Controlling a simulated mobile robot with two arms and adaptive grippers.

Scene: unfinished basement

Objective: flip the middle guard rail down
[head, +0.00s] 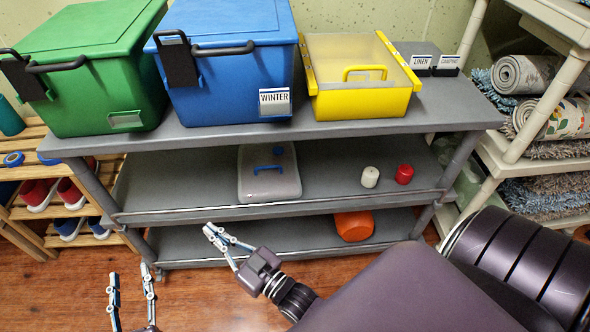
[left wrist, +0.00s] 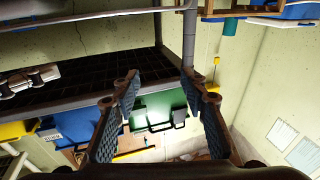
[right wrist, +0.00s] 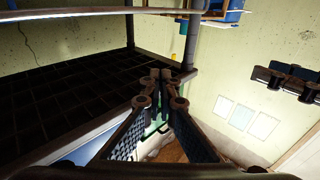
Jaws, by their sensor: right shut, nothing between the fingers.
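The middle guard rail (head: 330,199) is a thin light metal bar along the front edge of the grey rack's middle shelf (head: 190,178). I cannot tell clearly whether it stands up or hangs down. My right gripper (head: 212,231) is shut and empty, in front of the rack and below the rail in the picture, apart from it. Its closed fingers also show in the right wrist view (right wrist: 162,84). My left gripper (head: 131,285) is open and empty, low at the left over the floor; its spread fingers show in the left wrist view (left wrist: 158,92).
The middle shelf holds a grey lidded box (head: 285,185), a white can (head: 370,177) and a red can (head: 404,174). An orange container (head: 354,226) lies on the bottom shelf. Green (head: 95,95), blue (head: 225,80) and yellow (head: 360,104) bins stand on top. A shoe rack (head: 20,210) stands left.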

